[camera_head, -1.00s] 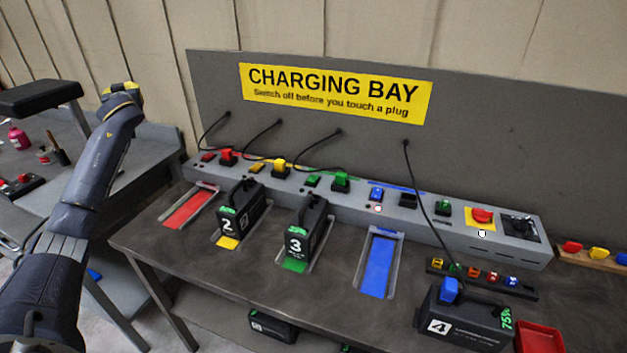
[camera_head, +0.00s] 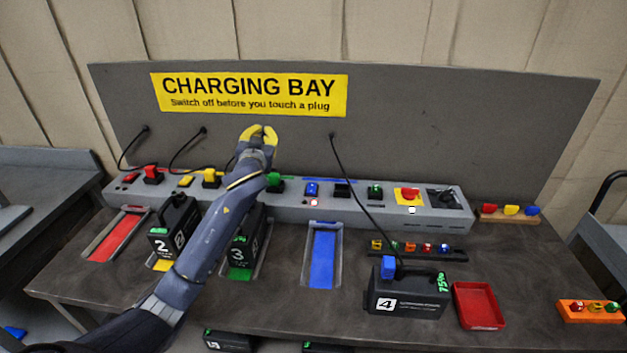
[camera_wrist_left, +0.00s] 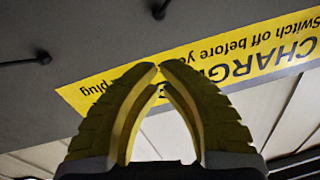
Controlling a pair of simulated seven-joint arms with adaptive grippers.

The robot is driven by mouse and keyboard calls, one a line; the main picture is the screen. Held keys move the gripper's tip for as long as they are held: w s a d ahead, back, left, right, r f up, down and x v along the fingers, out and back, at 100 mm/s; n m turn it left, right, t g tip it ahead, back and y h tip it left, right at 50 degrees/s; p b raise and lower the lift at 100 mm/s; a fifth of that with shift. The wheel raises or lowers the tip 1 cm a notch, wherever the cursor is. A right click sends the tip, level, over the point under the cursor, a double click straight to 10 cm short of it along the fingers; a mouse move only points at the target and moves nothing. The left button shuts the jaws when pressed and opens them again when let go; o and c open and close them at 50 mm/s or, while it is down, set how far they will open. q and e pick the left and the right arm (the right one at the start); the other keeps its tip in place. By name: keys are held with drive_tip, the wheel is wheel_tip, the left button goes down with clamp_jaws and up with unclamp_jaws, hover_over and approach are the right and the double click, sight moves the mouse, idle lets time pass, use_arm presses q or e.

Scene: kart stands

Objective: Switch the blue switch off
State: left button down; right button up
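The blue switch (camera_head: 312,188) sits on the grey charging console, above the empty blue bay (camera_head: 322,259). A small red-and-white light (camera_head: 314,202) shows just below it. Its rocker position is too small to tell. My left gripper (camera_head: 259,127) has yellow fingers and is up and to the left of the blue switch, in front of the back panel, apart from the switch. In the left wrist view its fingertips (camera_wrist_left: 160,68) come together with nothing between them, with the yellow sign behind. My right gripper is not in view.
Batteries 2 (camera_head: 175,226) and 3 (camera_head: 241,249) stand in their bays. Battery 4 (camera_head: 405,292) stands on the bench with a blue plug (camera_head: 388,266) on it; its cable crosses right of the switch. A red emergency button (camera_head: 408,194) sits further right. My left arm covers part of the console.

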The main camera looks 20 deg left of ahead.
use_arm(q)
drive_tip(key=s+d+f+h, duration=0.1)
drive_tip(key=s+d+f, duration=0.2)
drive_tip(key=d+f, duration=0.2)
drive_tip(key=s+d+f+n+g+h, duration=0.1)
drive_tip(key=s+d+f, duration=0.2)
drive_tip(key=d+f, duration=0.3)
drive_tip(key=d, duration=0.4)
drive_tip(key=shift+s, duration=0.2)
hover_over(310, 187)
drive_tip(key=shift+f, duration=0.6)
drive_tip(key=shift+s+d+f, duration=0.1)
drive_tip(key=shift+s+f, duration=0.05)
drive_tip(key=shift+f, duration=1.8)
